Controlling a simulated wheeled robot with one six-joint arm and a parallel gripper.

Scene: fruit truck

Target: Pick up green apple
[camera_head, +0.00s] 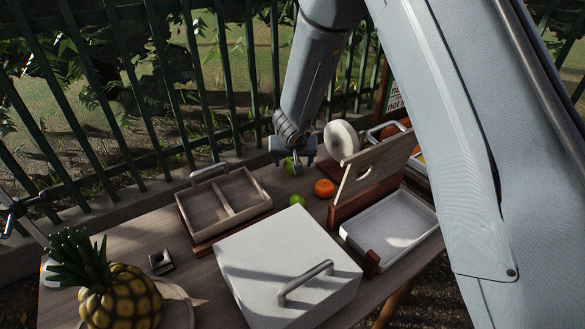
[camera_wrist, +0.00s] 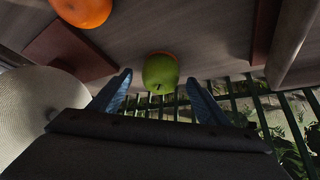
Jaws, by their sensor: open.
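The green apple (camera_wrist: 160,73) shows whole in the wrist view, between and just beyond the tips of my two blue fingers. An orange-red edge peeks out behind it. In the head view the green apple (camera_head: 289,166) is partly hidden by my gripper (camera_head: 296,163), which hangs over it at the back of the table. My gripper (camera_wrist: 160,80) is open, with one finger on each side of the apple in the wrist view. I cannot tell whether either finger touches it.
An orange (camera_head: 324,188) and a small green fruit (camera_head: 297,201) lie nearby. A divided wooden tray (camera_head: 262,189) stands left, a white lidded box (camera_head: 250,262) in front, and a wooden board (camera_head: 352,190) right. A white round object (camera_head: 341,139) and the green fence (camera_head: 232,85) are behind.

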